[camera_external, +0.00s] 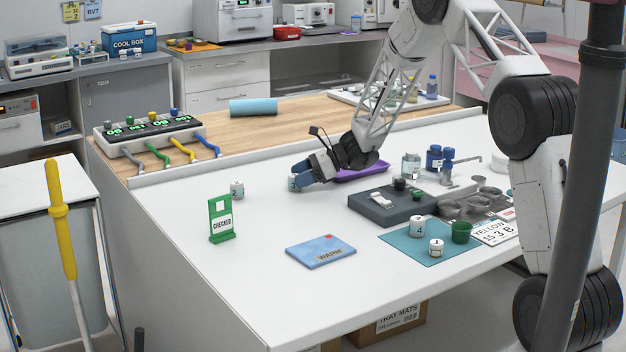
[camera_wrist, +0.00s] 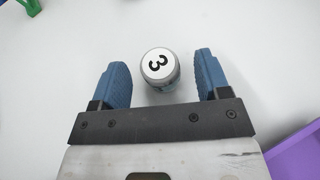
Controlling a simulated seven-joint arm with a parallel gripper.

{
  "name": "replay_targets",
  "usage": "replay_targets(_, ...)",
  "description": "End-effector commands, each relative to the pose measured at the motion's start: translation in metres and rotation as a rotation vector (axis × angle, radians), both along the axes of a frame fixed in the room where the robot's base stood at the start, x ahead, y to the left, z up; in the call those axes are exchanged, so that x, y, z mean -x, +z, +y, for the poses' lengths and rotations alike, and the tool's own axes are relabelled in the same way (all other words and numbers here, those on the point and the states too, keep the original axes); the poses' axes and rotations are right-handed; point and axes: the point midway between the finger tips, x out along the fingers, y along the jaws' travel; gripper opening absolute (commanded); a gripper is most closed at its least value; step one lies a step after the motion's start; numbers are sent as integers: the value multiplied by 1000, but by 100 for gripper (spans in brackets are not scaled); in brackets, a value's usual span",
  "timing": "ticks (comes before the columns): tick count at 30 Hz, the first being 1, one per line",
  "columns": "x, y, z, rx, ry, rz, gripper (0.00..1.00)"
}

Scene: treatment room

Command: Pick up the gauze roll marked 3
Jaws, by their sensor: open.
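The gauze roll marked 3 (camera_wrist: 158,66) stands upright on the white table, its white top with a black 3 facing the wrist camera. My gripper (camera_wrist: 162,78) is open, with one blue finger to the left of the roll and one to the right. There is a gap on both sides, and the roll sits near the fingertips. In the external view my gripper (camera_external: 296,178) is low at the table's middle, and the roll (camera_external: 292,182) is partly hidden by the blue fingers.
A similar white roll (camera_external: 237,189) stands to the left, behind a green CHECKED stand (camera_external: 221,220). A purple tray (camera_external: 362,172) lies close to the right of my gripper. Rolls marked 4 (camera_external: 417,228) and another (camera_external: 436,247) stand on a teal mat (camera_external: 400,240). A blue WARM pack (camera_external: 320,251) lies in front.

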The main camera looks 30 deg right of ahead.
Motion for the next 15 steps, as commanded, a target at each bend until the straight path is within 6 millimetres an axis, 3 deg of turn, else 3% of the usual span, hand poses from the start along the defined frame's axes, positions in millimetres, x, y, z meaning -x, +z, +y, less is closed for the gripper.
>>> replay_targets(7, -11, -10, 25, -1, 1, 0, 70)
replay_targets(15, -14, -14, 32, 0, -1, 0, 70)
